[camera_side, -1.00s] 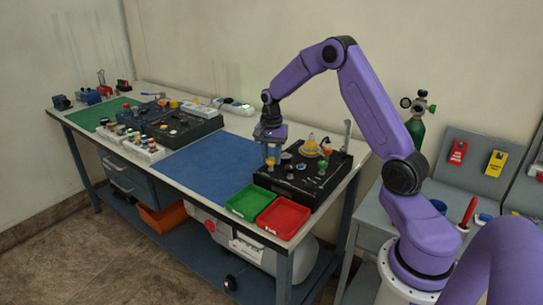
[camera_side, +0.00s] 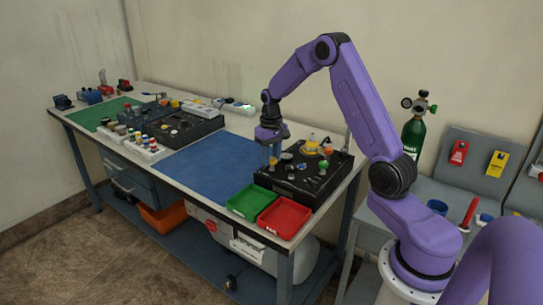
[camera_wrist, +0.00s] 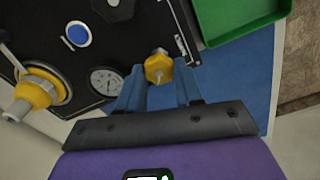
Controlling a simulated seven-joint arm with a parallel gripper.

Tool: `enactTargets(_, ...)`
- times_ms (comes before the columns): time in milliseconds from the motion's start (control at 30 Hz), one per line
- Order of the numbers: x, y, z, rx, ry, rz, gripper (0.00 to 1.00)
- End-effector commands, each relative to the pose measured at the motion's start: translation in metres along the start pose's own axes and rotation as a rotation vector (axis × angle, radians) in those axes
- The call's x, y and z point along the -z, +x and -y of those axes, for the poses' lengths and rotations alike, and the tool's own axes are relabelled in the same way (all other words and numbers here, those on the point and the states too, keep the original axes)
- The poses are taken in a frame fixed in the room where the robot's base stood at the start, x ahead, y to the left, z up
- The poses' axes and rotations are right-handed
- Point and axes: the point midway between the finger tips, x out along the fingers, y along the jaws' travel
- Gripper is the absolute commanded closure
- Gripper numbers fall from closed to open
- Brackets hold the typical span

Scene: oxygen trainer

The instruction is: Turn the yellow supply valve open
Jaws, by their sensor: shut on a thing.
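The yellow supply valve (camera_wrist: 158,67) is a small faceted yellow knob near the edge of the black panel (camera_wrist: 100,45). It sits between the two blue fingers of my gripper (camera_wrist: 160,85) in the wrist view, and the gripper is shut on it. In the side view my gripper (camera_side: 274,155) points down at the left part of the black panel (camera_side: 290,190). The knob is small there and partly hidden by the fingers. I cannot tell how far the valve is turned.
A round gauge (camera_wrist: 106,81), a blue button (camera_wrist: 78,34) and a larger yellow fitting (camera_wrist: 38,92) stand close by on the panel. A green tray (camera_side: 249,202) and a red tray (camera_side: 284,215) sit in front of it. The blue mat (camera_side: 205,165) is clear.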

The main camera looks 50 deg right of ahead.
Motion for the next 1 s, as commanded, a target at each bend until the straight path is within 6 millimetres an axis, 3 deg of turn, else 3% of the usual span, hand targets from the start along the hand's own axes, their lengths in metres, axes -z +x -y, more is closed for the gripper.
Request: enactTargets(1000, -0.0015, -0.0011, 0.003, 0.0, -0.915, 0.0, 0.96)
